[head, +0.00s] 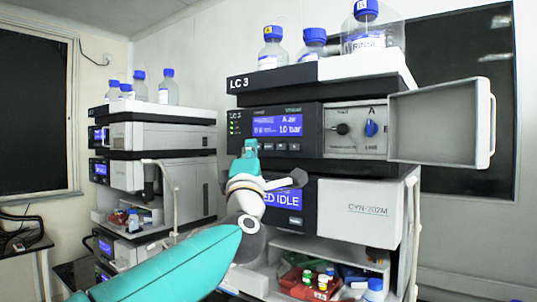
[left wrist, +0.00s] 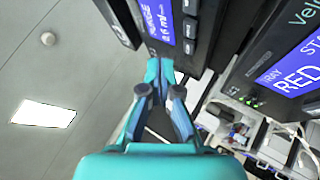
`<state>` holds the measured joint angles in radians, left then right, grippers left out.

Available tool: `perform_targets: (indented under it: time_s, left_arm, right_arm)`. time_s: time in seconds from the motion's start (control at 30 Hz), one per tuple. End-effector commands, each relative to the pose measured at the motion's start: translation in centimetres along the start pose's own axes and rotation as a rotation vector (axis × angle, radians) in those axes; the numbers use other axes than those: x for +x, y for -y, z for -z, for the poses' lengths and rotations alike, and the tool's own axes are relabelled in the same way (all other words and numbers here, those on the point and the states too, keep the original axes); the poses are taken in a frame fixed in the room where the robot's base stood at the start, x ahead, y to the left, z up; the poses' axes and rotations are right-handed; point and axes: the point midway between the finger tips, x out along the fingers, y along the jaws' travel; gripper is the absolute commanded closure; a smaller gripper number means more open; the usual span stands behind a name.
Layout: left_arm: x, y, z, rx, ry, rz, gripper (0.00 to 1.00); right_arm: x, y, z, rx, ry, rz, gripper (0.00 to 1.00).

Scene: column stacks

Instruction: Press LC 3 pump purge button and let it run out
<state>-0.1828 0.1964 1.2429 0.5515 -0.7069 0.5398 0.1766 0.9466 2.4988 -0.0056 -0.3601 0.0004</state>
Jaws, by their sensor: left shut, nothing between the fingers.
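The LC 3 pump (head: 315,113) is the upper dark module of the right stack. A row of small buttons (head: 280,146) lies under the display. My left gripper (head: 250,146) is shut and empty, its teal tips at the left end of this row, covering part of the panel. In the left wrist view the shut fingertips (left wrist: 160,72) are close to the panel beside the buttons (left wrist: 190,28); I cannot tell if they touch it. My right gripper is not in view.
The pump's grey door (head: 440,122) stands open to the right, with a blue knob (head: 371,128) beside it. Blue-capped bottles (head: 366,30) stand on top. Another stack (head: 150,140) is at left.

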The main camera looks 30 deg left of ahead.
Motion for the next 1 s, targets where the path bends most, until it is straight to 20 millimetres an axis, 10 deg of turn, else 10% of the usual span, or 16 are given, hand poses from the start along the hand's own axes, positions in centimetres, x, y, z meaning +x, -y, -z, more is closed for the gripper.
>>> perform_targets:
  time_s: [1.0]
  left_arm:
    - [-1.6,-1.2,1.2,0.001,0.000,0.000,1.00]
  right_arm:
    - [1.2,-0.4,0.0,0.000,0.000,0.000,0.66]
